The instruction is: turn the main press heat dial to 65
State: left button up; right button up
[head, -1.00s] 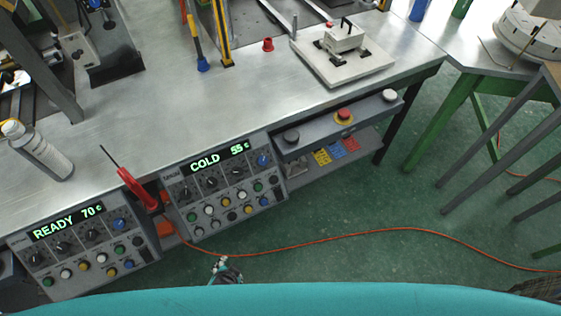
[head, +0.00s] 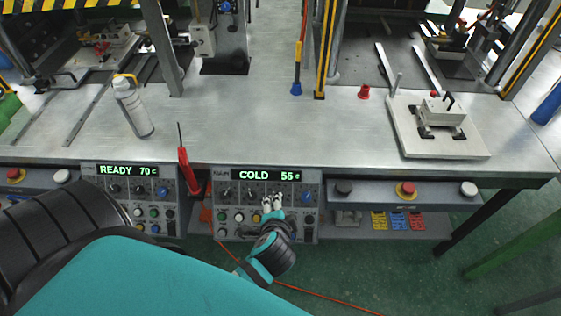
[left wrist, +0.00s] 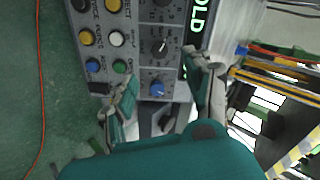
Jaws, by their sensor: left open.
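The right-hand control panel (head: 262,221) on the bench front has a lit display (head: 256,175) reading COLD 55 c. Below the display are black pointer dials (head: 226,193) and a blue dial (head: 306,197). My left gripper (head: 272,203) is open in front of this panel and covers part of the dial row. In the left wrist view its fingers (left wrist: 160,70) spread around the area of a black dial (left wrist: 160,47) and a blue dial (left wrist: 157,89); contact cannot be told. The dial labels are too small to read. My right gripper is not in view.
The left-hand panel (head: 130,212) reads READY 70 c. A red-handled tool (head: 187,170) stands between the panels. A spray can (head: 133,106) and a white plate with a block fixture (head: 438,140) stand on the bench. An orange cable (head: 325,300) lies on the floor.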

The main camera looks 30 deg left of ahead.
pick_arm(q)
jog(key=x, duration=0.9)
jog(key=shift+w+a+f, duration=0.1)
jog(key=shift+w+f, duration=0.05)
jog(key=shift+w, duration=0.1)
jog(key=shift+w+a+f, duration=0.15)
jog(key=shift+w+f, duration=0.15)
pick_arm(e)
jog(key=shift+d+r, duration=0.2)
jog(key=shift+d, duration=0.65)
pick_arm(q)
jog(key=c, duration=0.4)
grip_shut()
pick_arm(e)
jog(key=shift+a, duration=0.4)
